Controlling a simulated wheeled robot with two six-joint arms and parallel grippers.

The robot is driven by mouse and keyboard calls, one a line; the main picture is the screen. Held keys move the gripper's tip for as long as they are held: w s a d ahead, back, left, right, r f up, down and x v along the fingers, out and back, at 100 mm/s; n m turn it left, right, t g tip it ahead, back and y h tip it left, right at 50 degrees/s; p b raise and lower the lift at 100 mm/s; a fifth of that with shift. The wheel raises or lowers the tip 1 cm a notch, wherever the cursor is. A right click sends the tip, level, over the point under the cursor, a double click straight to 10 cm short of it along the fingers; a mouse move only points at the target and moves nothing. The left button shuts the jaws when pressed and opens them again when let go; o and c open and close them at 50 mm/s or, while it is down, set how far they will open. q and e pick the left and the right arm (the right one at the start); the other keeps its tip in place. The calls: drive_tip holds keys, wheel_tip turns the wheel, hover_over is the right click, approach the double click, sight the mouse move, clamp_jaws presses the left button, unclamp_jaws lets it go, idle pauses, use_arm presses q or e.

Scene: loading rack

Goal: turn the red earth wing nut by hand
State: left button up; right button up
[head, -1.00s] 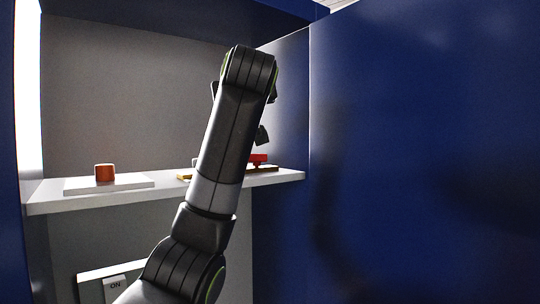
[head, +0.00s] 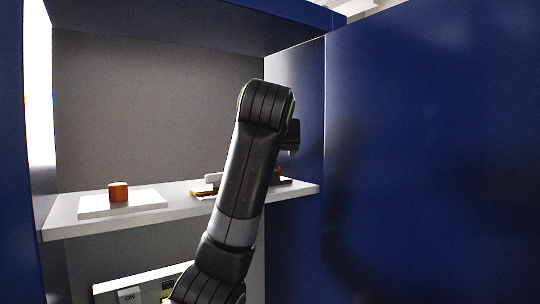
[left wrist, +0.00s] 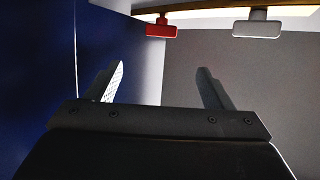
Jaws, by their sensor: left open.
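The red wing nut (left wrist: 161,28) shows near the top of the left wrist view, on the wooden strip (left wrist: 205,7). A grey wing nut (left wrist: 257,25) is to its right on the same strip. My left gripper (left wrist: 158,80) is open, with nothing between its fingers, and apart from both nuts. The red nut lies beyond the fingertips in that picture, roughly between them. In the head view my left arm hides most of the red nut, and the gripper is mostly hidden behind the arm's end. My right gripper is not in view.
The nuts' wooden board (head: 203,194) lies on a white shelf (head: 80,228). Blue walls (head: 430,150) enclose the right side. An ON switch (head: 130,295) is below the shelf.

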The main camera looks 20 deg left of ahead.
use_arm(q)
drive_tip(key=p+x, duration=0.5)
drive_tip(key=x, duration=0.7)
drive_tip(key=shift+p, duration=0.4)
drive_tip(key=shift+w+a+f+p, duration=0.2)
drive_tip(key=shift+w+f+p, duration=0.1)
drive_tip(key=shift+w, duration=0.25)
drive_tip(key=shift+w+f, duration=0.15)
drive_tip(key=shift+w, duration=0.1)
